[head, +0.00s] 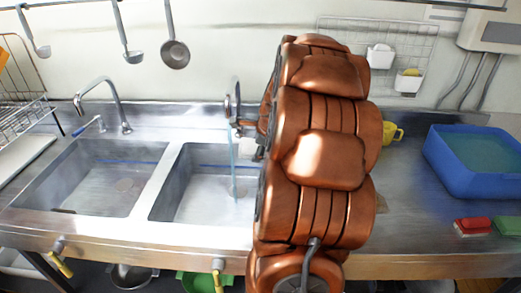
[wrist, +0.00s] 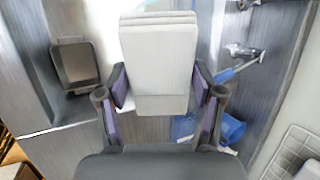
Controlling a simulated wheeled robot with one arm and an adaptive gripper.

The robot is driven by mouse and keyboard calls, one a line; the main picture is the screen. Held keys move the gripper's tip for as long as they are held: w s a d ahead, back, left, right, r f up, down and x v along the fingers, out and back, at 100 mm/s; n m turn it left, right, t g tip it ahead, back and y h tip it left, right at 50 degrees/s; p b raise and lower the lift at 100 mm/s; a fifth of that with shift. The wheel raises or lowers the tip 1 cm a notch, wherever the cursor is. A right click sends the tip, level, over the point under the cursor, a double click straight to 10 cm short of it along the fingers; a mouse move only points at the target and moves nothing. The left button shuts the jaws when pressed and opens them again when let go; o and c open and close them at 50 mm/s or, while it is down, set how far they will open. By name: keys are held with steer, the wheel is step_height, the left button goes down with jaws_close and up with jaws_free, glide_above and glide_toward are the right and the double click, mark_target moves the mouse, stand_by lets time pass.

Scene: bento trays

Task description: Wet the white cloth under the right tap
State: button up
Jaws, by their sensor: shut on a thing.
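My gripper (wrist: 160,90) is shut on the white cloth (wrist: 158,50), a folded, layered block between its two purple-padded fingers. In the head view my copper arm hides most of my gripper, and a small pale patch beside the arm looks like the cloth (head: 243,146). The right tap (head: 233,103) stands behind the right basin (head: 185,195), partly covered by my arm. A thin blue water stream (head: 233,170) falls from it into that basin. The pale patch lies close to the stream; I cannot tell whether water touches it or whether the cloth is wet.
The left basin (head: 95,185) has its own tap (head: 110,100). A blue tub (head: 470,165), a yellow mug (head: 391,133), a red block (head: 473,226) and a green block (head: 508,225) stand on the right counter. A wire rack (head: 25,115) is at far left. Ladles hang above.

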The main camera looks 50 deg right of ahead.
mark_target(254, 149)
steer(key=w+d+f+p, duration=0.2)
steer(key=w+d, duration=0.1)
steer(key=w, duration=0.6)
steer(key=shift+w+d, duration=0.35)
stand_by(0.3)
steer(key=shift+f, duration=0.1)
steer(key=shift+s, duration=0.15)
stand_by(0.4)
steer(key=shift+s+a+b, duration=0.2)
steer(key=shift+s+a, duration=0.25)
steer(key=shift+s, duration=0.75)
steer(key=shift+s+a+b, duration=0.2)
steer(key=shift+s+a, duration=0.25)
steer(key=shift+s, duration=0.8)
steer(key=shift+s+a+b, duration=0.2)
steer(key=shift+s+a, duration=0.25)
steer(key=shift+s, duration=0.75)
